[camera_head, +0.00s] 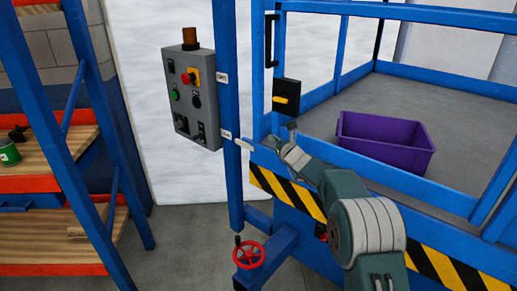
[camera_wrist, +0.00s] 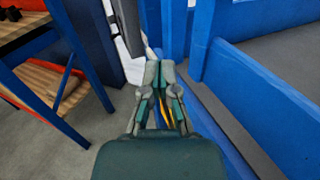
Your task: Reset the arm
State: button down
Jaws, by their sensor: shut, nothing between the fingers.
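My gripper (camera_head: 288,140) is at the end of my grey-green arm, which reaches up from the lower right in the head view. It is in front of the blue frame, below the black latch box with a yellow handle (camera_head: 287,97). In the wrist view my gripper (camera_wrist: 160,68) points away with its fingertips close together and nothing held. In the head view, the gripper is right of the grey control box (camera_head: 190,97) and apart from it. I cannot tell how near the fingertips are to the blue frame.
A blue post (camera_head: 228,110) stands close left of my gripper. A blue fence with a striped band (camera_head: 440,268) is beside my arm. A purple bin (camera_head: 385,142) lies behind the fence. A red valve wheel (camera_head: 249,255) is low down. Wooden shelves (camera_head: 60,165) stand left.

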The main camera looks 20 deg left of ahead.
jog(key=s+a, duration=0.4)
jog(key=s, duration=0.2)
jog(key=s+d+r+n+g, duration=0.3)
jog(key=s+d+r+n, duration=0.4)
jog(key=s, duration=0.3)
jog(key=s+d+r+n+g, duration=0.35)
jog(key=s+d+n, duration=0.25)
jog(key=s+n, duration=0.3)
jog(key=s+d+f+n+h, duration=0.3)
jog(key=s+d+n+h, duration=0.2)
jog(key=s+d, duration=0.8)
jog(key=s+d+f+n+h, duration=0.4)
jog(key=s+d+n+h, duration=0.2)
jog(key=s+d, duration=0.7)
jog(key=shift+f+g+h, duration=0.25)
jog(key=shift+g+h, duration=0.1)
jog(key=shift+h, duration=0.55)
jog(key=shift+w+d, duration=0.1)
